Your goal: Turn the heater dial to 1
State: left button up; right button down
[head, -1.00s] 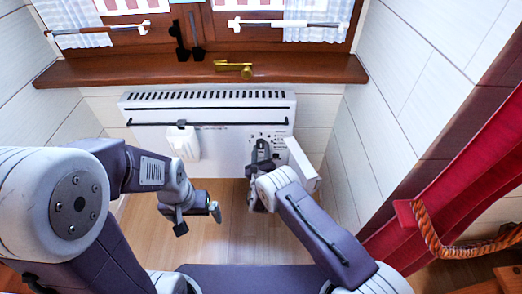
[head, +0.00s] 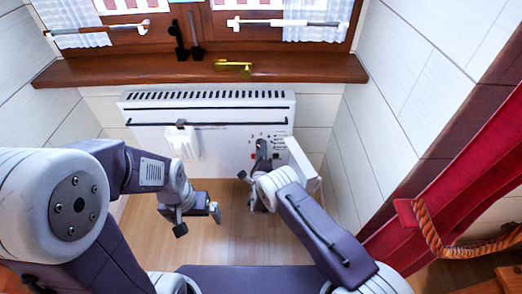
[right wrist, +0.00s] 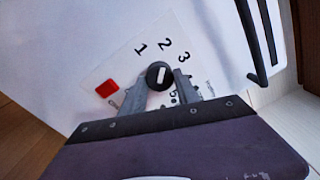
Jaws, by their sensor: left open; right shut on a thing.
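The white heater (head: 208,112) hangs on the wall under the window sill. Its dial panel is at the lower right of its front. The black round dial (right wrist: 158,74) has a white mark that seems to point up near the printed 2 (right wrist: 166,43). The printed 1 (right wrist: 140,49) lies to the left of that, the 3 to the right. My right gripper (right wrist: 159,88) has its fingers on both sides of the dial, shut on it; it also shows in the head view (head: 262,157). My left gripper (head: 198,219) is open and empty above the floor, left of the dial.
A red square (right wrist: 107,88) sits on the panel beside the dial. A white box (head: 182,144) is on the heater's front, and a white panel (head: 302,163) stands out at its right end. The wooden sill (head: 120,73) is above. A red curtain (head: 455,170) hangs at right.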

jog(key=shift+n, duration=5)
jog(key=c, duration=0.9)
grip_release()
jog(key=s+p, duration=0.4)
jog(key=s, duration=0.5)
